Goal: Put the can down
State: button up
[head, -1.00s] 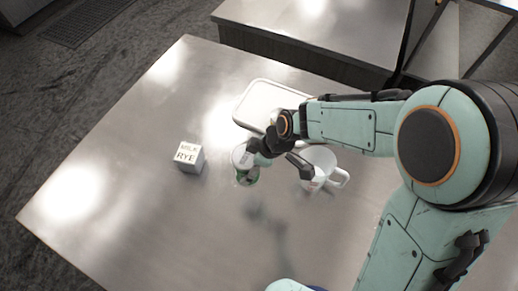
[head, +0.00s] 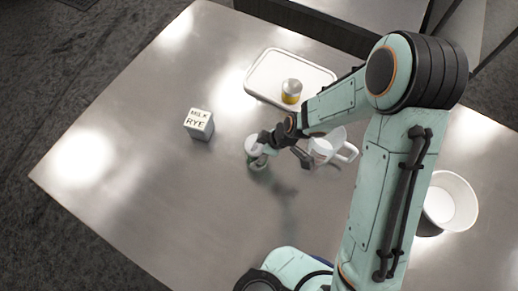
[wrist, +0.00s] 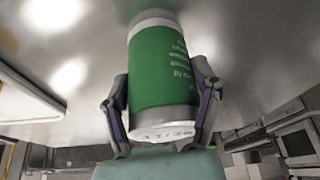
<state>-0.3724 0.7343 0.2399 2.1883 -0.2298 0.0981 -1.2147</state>
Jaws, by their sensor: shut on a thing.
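The can (head: 253,143) is green with a pale end and stands roughly upright over the metal table, between the milk/rye block and the white mug. It also fills the middle of the wrist view (wrist: 160,65), with its reflection in the tabletop beyond its far end. My gripper (head: 262,152) is shut on the can, with one finger on each side of it, as the wrist view (wrist: 162,85) shows. Whether the can's base touches the table cannot be told. The gripper and fingers hide part of the can in the head view.
A white block (head: 200,122) lettered MILK and RYE stands to the left. A white tray (head: 265,76) holding a yellow can (head: 291,91) lies behind. A white mug (head: 322,148) is close at the right. A white bowl (head: 449,203) stands farther right. The table's front left is bare.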

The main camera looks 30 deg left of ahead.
jog(key=o, duration=1.2)
jog(key=shift+o, duration=0.2)
jog(key=v, duration=1.2)
jog(key=s+d+r+m+h, duration=0.1)
jog(key=s+d+r+m, duration=0.4)
jog(key=d+m, duration=0.4)
jog(key=s+d+r+m+h, duration=0.2)
jog(key=s+d+r+m, duration=0.3)
jog(key=d+m, duration=0.5)
jog(key=shift+s+d+r+t+h, duration=0.15)
jog(key=shift+s+t+h, duration=0.2)
jog(key=shift+s, duration=0.4)
